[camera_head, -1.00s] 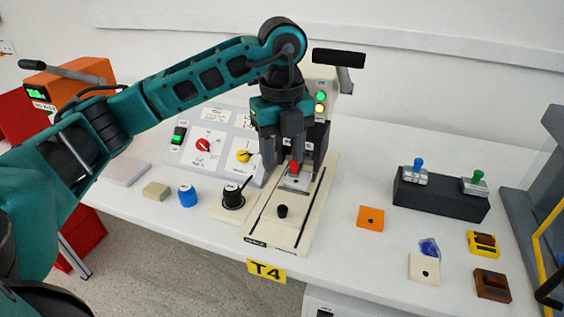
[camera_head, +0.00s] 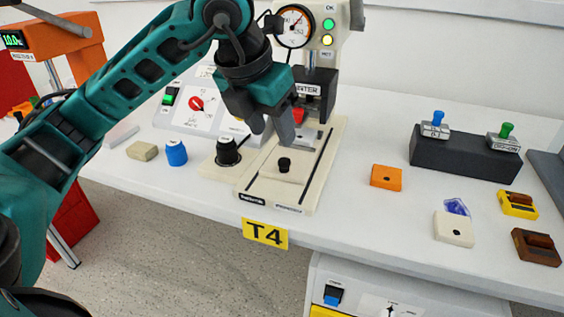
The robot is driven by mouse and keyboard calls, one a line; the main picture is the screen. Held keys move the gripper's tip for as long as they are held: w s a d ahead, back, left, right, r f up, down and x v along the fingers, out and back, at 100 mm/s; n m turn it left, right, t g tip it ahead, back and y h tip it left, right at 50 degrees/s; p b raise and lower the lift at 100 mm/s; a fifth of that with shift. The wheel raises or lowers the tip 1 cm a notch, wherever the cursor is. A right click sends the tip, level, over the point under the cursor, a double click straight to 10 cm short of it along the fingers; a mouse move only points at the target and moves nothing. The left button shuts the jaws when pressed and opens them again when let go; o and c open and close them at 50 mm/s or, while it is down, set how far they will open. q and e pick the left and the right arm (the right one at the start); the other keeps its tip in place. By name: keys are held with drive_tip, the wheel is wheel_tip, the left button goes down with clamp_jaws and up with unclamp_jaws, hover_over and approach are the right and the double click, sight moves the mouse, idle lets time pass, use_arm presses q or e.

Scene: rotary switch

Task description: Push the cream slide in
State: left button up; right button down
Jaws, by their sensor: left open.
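The cream slide (camera_head: 291,174) with its black knob (camera_head: 284,164) lies at the front part of the cream press base (camera_head: 262,191), between two dark rails. The press (camera_head: 318,62) stands at the back of the base. A red piece (camera_head: 298,115) is beneath the press head, partly hidden by my left gripper. My left gripper (camera_head: 271,130) is open, tilted, and above and behind the knob, apart from it. Nothing shows between its fingers. My right gripper is not in view.
A black round knob (camera_head: 228,151) stands just left of the slide, with a blue knob (camera_head: 176,153) and a beige block (camera_head: 142,151) farther left. An orange square (camera_head: 386,177) lies to the right. The table front is clear beyond the base.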

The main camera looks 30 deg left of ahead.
sight(284, 160)
use_arm(q)
drive_tip(key=b+x, duration=0.2)
drive_tip(key=x, duration=0.6)
drive_tip(key=shift+f, duration=0.2)
clamp_jaws()
drive_tip(key=shift+w, duration=0.1)
